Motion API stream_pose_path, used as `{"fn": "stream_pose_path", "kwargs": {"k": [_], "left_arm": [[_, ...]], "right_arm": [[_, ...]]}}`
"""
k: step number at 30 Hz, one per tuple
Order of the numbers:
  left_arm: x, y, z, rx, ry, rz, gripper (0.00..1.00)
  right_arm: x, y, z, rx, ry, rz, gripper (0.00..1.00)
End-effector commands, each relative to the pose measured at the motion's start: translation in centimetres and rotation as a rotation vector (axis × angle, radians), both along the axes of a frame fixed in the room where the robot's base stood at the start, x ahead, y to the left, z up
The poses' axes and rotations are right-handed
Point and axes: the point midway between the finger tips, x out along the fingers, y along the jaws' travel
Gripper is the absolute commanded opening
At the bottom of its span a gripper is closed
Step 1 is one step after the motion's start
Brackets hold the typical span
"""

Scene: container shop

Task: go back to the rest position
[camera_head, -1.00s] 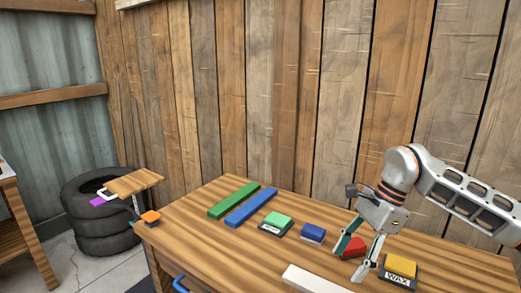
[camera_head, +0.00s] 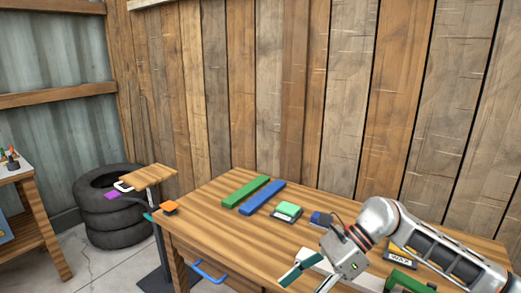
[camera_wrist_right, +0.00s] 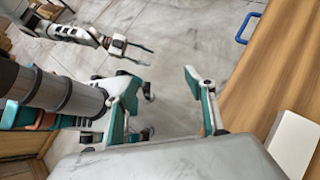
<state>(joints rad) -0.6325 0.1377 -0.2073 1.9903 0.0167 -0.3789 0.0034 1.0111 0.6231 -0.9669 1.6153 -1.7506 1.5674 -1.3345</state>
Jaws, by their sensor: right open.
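My right gripper (camera_head: 306,281) is open and empty over the front part of the wooden table (camera_head: 215,225) in the head view. Its two green-tipped fingers also show apart in the right wrist view (camera_wrist_right: 158,80), with grey floor beyond them and nothing between them. My left gripper (camera_wrist_right: 138,52) shows in the right wrist view at the upper left, its thin fingers apart and empty over the floor. It is not in the head view.
A green bar (camera_head: 246,191), a blue bar (camera_head: 263,198), a green-topped block (camera_head: 288,210) and a partly hidden blue block (camera_head: 320,219) lie on the table. The wax box (camera_head: 401,255) and a white bar (camera_wrist_right: 295,145) are near my right arm. Tires (camera_head: 112,220) stand left.

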Motion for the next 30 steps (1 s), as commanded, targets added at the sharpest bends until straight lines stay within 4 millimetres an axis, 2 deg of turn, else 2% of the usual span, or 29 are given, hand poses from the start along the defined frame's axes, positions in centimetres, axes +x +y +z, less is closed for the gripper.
{"fn": "stream_pose_path", "kwargs": {"k": [1,3,6,9,13,17,20,22,26,29,30], "left_arm": [[0.0,0.0,0.1,0.0,0.001,0.001,0.4],[-0.2,0.0,0.0,0.0,0.003,0.0,0.4],[-0.3,0.0,0.0,-0.001,0.008,0.001,0.4],[-0.4,0.0,0.1,-0.002,0.009,0.001,0.4],[-0.5,0.0,0.2,-0.004,0.01,0.001,0.4],[-0.5,0.0,0.4,-0.006,0.009,0.001,0.4],[-0.5,-0.1,0.5,-0.007,0.009,0.001,0.4],[-0.5,-0.1,0.6,-0.009,0.008,0.001,0.4],[-0.5,-0.1,0.7,-0.009,0.009,0.002,0.4],[-0.6,-0.1,0.7,-0.01,0.011,0.001,0.4],[-0.6,-0.1,0.8,-0.01,0.011,0.001,0.4]], "right_arm": [[-1.4,2.1,-0.2,0.081,0.062,-0.025,0.54],[-2.7,4.7,0.2,0.202,0.158,-0.081,0.54],[-4.0,7.7,1.4,0.379,0.319,-0.181,0.54],[-4.5,9.5,2.8,0.546,0.5,-0.3,0.54],[-3.9,9.9,3.9,0.748,0.762,-0.479,0.54],[-2.3,8.4,3.5,0.931,1.051,-0.68,0.54],[-1.1,6.2,1.7,1.057,1.282,-0.849,0.54],[-0.5,4.2,-0.4,1.139,1.448,-0.974,0.54],[-0.6,-0.1,-6.0,1.277,1.763,-1.22,0.54],[-2.2,-3.6,-11.5,1.371,2.003,-1.419,0.54],[-3.3,-5.0,-13.9,1.406,2.095,-1.503,0.54]]}}
